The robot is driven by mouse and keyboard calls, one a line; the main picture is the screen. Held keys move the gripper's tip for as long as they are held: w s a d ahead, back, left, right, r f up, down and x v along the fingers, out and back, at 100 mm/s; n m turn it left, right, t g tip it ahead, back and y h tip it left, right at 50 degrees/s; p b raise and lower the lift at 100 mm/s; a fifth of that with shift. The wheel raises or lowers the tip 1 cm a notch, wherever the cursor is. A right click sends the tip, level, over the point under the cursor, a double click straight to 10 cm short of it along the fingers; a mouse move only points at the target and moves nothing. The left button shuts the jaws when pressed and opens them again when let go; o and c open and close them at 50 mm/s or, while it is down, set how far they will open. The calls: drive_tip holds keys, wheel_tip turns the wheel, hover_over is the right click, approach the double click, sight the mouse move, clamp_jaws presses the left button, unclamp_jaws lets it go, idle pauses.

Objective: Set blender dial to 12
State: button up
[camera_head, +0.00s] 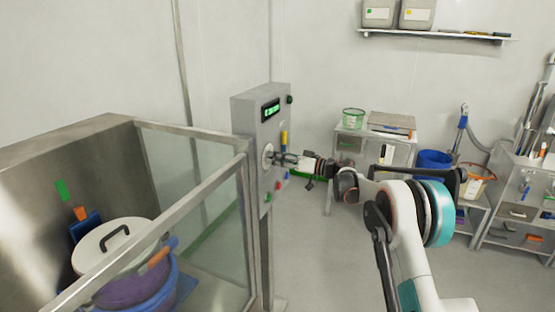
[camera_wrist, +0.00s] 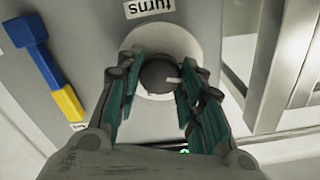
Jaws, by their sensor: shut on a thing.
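The blender dial (camera_wrist: 158,76) is a dark round knob with a white pointer mark on a pale round plate, below a label reading "turns". In the wrist view the two teal-padded fingers of my gripper (camera_wrist: 157,90) are on either side of the knob, shut on it. In the head view my gripper (camera_head: 290,160) reaches the grey control panel (camera_head: 246,115) from the right, at the dial's pale plate (camera_head: 267,157). The panel has a green-lit display (camera_head: 270,109), too small to read. The knob itself is mostly hidden by the gripper in the head view.
A blue and yellow lever (camera_wrist: 48,70) sits beside the dial on the panel. A glass-sided enclosure (camera_head: 195,165) with a lidded pot (camera_head: 118,245) stands left of the panel. A cart (camera_head: 375,143) and a blue bin (camera_head: 433,162) stand behind my arm. Floor between is clear.

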drive_tip(key=shift+f+m+p, duration=0.15)
drive_tip(key=shift+m+p, duration=0.3)
drive_tip(key=shift+m, duration=16.05)
drive_tip(key=o, duration=1.1)
